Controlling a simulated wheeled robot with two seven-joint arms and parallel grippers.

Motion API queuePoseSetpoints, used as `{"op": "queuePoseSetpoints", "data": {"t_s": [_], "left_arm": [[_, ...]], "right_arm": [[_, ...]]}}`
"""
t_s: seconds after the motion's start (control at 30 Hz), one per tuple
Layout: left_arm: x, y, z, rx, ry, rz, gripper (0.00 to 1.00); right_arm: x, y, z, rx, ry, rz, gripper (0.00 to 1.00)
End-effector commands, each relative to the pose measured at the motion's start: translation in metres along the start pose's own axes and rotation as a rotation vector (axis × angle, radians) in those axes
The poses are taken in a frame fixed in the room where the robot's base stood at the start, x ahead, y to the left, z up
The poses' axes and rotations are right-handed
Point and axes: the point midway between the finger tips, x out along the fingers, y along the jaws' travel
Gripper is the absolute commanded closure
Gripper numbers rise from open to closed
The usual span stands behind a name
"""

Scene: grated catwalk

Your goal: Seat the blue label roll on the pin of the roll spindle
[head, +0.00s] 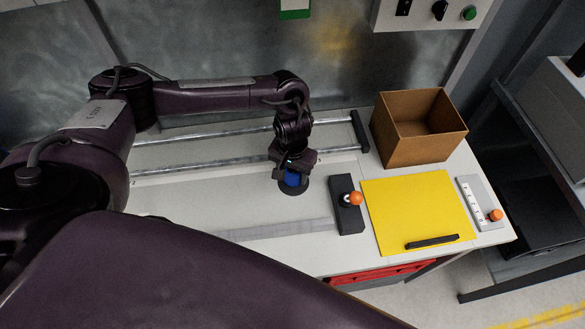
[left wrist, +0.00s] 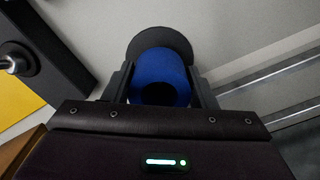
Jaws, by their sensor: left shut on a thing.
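The blue label roll (head: 292,179) is between the fingers of my left gripper (head: 291,174), which is shut on it, over the middle of the bench. In the left wrist view the blue roll (left wrist: 158,78) fills the space between the two fingers of the left gripper (left wrist: 160,88). The dark round base of the roll spindle (head: 293,190) shows directly beneath the roll, and its edge (left wrist: 160,38) also shows beyond the roll in the left wrist view. The pin is hidden, so I cannot tell whether the roll is around it. My right gripper is not in view.
A black block with an orange-knobbed lever (head: 347,206) stands just right of the spindle. Beyond it are a yellow mat (head: 415,205) with a black bar (head: 432,242), an open cardboard box (head: 405,145) and a small control panel (head: 480,203). Metal rails (head: 215,165) run behind.

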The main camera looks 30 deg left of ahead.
Motion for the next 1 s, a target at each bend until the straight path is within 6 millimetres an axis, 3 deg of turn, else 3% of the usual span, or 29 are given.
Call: {"op": "queuePoseSetpoints", "data": {"t_s": [0.4,0.87,0.9,1.0], "left_arm": [[0.017,0.000,0.000,0.001,0.000,0.000,0.72],[0.018,0.000,0.000,0.001,0.001,0.000,0.72],[0.018,0.000,0.000,0.001,0.001,0.000,0.43],[0.018,0.000,0.000,0.001,0.001,0.000,0.30]], "right_arm": [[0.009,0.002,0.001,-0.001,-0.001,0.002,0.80],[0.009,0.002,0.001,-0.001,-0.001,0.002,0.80],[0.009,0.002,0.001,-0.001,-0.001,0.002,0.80],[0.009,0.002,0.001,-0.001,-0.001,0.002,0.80]]}}
